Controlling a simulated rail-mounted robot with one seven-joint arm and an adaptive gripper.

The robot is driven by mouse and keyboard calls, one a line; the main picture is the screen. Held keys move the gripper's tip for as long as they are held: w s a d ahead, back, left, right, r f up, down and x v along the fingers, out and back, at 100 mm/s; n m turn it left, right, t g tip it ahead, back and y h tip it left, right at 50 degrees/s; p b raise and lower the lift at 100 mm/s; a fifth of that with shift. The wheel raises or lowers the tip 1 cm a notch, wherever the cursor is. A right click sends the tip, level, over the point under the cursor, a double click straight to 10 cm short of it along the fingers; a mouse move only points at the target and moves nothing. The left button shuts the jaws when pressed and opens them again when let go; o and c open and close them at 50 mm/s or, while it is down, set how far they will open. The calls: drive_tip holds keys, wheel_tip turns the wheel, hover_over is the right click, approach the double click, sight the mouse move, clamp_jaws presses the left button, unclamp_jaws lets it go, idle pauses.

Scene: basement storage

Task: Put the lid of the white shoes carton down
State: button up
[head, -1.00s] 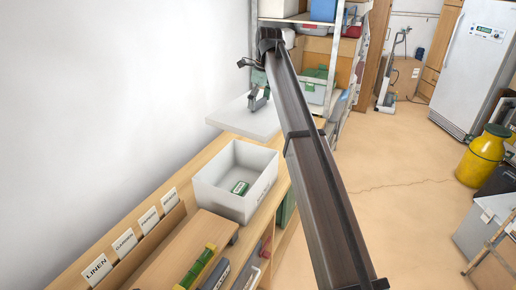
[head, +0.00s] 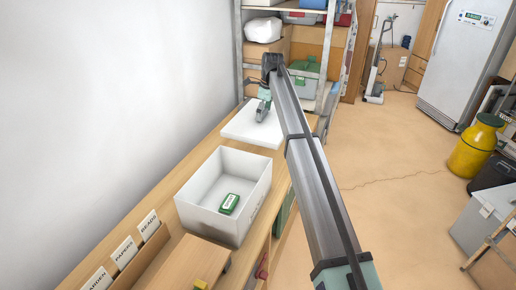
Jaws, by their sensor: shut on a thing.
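The white lid (head: 240,128) is a flat slab over the far end of the wooden bench, beyond the open carton. My gripper (head: 262,112) is shut on the lid from above. The lid looks level and on or just above the bench top; I cannot tell if it touches. The white carton (head: 207,212) stands open on the bench, nearer than the lid and apart from it. A small green and white box (head: 229,203) lies inside the carton. My fingertips are small in this view.
Label cards (head: 123,249) stand in a wooden holder along the wall at the near left. A metal shelf rack (head: 238,60) with boxes and bins stands behind the bench's far end. A yellow gas bottle (head: 474,148) stands on the floor at right. The middle floor is clear.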

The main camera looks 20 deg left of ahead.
sight(268, 119)
wheel_tip(268, 119, down, 17)
drive_tip(key=p, duration=0.3)
drive_tip(key=shift+f, duration=0.1)
drive_tip(key=o, duration=0.7)
drive_tip(key=shift+f, duration=0.1)
drive_tip(key=shift+c, duration=0.2)
drive_tip(key=shift+o, duration=0.3)
drive_tip(key=r, duration=0.4)
drive_tip(key=d+r+b, duration=0.1)
drive_tip(key=r, duration=0.3)
drive_tip(key=r+b, duration=0.1)
drive_tip(key=r, duration=0.3)
drive_tip(key=shift+d+r, duration=0.1)
drive_tip(key=shift+d, duration=0.25)
drive_tip(key=shift+d, duration=0.1)
